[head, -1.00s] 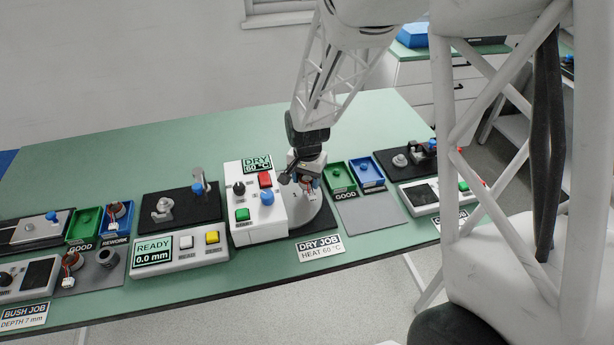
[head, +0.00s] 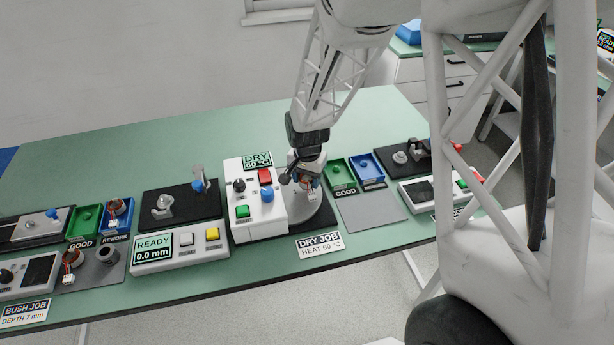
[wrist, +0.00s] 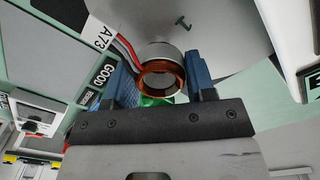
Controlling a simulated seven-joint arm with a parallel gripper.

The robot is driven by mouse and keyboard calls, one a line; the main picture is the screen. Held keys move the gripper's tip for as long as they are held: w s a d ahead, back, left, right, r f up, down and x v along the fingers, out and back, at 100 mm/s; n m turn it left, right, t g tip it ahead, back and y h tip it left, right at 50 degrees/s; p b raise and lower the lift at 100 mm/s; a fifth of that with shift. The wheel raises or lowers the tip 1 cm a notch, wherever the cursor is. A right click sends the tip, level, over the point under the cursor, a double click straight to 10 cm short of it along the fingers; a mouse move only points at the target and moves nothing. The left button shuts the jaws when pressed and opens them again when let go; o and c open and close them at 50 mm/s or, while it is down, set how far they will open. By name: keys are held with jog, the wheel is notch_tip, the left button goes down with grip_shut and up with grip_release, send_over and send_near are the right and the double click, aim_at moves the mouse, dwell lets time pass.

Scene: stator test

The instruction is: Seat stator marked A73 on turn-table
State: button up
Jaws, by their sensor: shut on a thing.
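The stator (wrist: 162,75), a grey ring with copper windings and red and dark leads, is between the blue fingers of my gripper (wrist: 168,82) in the wrist view. Its white tag (wrist: 101,33) reads A73. In the head view my gripper (head: 307,181) is over the grey round turn-table (head: 313,216) of the dry station, and hides part of it. The turn-table also fills the top of the wrist view (wrist: 220,25), with a dark T-shaped mark on it. I cannot tell whether the stator touches the turn-table.
The white dry control box (head: 244,222) with knobs and buttons stands close left of the turn-table. Green (head: 339,173) and blue (head: 367,168) trays and a bare grey mat (head: 371,212) are to the right. A "DRY JOB, HEAT 60 °C" card (head: 319,245) lies in front.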

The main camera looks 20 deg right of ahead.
jog(key=shift+f, duration=0.8)
dwell(0.7)
jog(key=o, duration=1.1)
jog(key=shift+c, duration=0.2)
notch_tip(320, 180, up, 7)
jog(key=shift+r, duration=0.4)
jog(key=shift+r, duration=0.1)
